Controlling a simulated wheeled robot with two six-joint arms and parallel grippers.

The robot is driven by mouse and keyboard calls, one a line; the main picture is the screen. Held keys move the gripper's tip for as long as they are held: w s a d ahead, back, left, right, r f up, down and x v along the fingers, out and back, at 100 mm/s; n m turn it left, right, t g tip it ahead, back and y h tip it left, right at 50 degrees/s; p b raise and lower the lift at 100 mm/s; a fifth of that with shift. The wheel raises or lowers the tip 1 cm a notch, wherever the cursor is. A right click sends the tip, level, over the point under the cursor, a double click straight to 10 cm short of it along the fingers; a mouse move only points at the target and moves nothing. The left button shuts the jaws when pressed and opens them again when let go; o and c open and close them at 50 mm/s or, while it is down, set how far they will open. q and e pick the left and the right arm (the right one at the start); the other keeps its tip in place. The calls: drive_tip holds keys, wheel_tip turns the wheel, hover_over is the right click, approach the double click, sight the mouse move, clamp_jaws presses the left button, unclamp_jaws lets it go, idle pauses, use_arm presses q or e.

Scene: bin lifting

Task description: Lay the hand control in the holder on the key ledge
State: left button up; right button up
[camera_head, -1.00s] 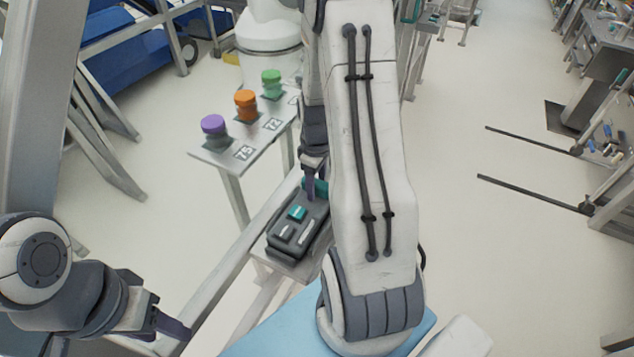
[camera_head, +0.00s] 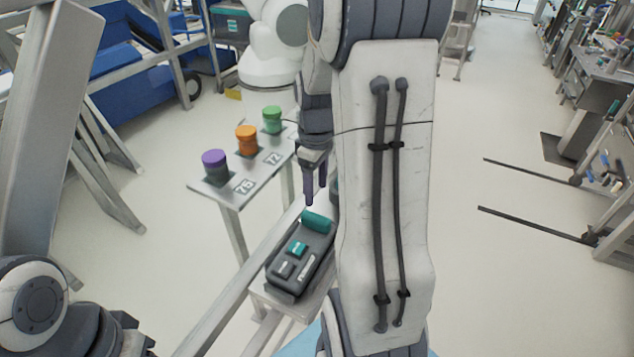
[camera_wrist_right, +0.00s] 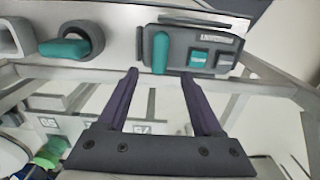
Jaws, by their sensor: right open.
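In the head view, a dark grey block (camera_head: 289,262) with a teal key, a dark key and a pale label sits on a pale ledge (camera_head: 270,297). A rounded teal bar (camera_head: 317,221) lies across its far end; I take this bar for the hand control and its seat for the holder. In the right wrist view the bar (camera_wrist_right: 160,52) lies ahead, between the lines of my fingers. My right gripper (camera_head: 314,194) is open and empty, its tips just clear of the bar. My left gripper (camera_head: 135,342) is cut off, fingers hidden.
In the right wrist view, a grey ring with a teal piece (camera_wrist_right: 65,48) stands left of the block. A side table (camera_head: 232,190) holds purple, orange and green-topped jars. My right arm hides part of the ledge.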

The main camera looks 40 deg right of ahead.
drive_tip(key=s+a+r+n, duration=0.1)
drive_tip(key=a+r, duration=0.2)
drive_tip(key=a, duration=1.4)
drive_tip(key=s+a+n+y, duration=0.1)
drive_tip(key=s+a, duration=1.2)
drive_tip(key=s, duration=0.2)
drive_tip(key=shift+s+a+r+n, duration=0.2)
drive_tip(key=shift+a+n, duration=0.1)
drive_tip(key=shift+a, duration=0.05)
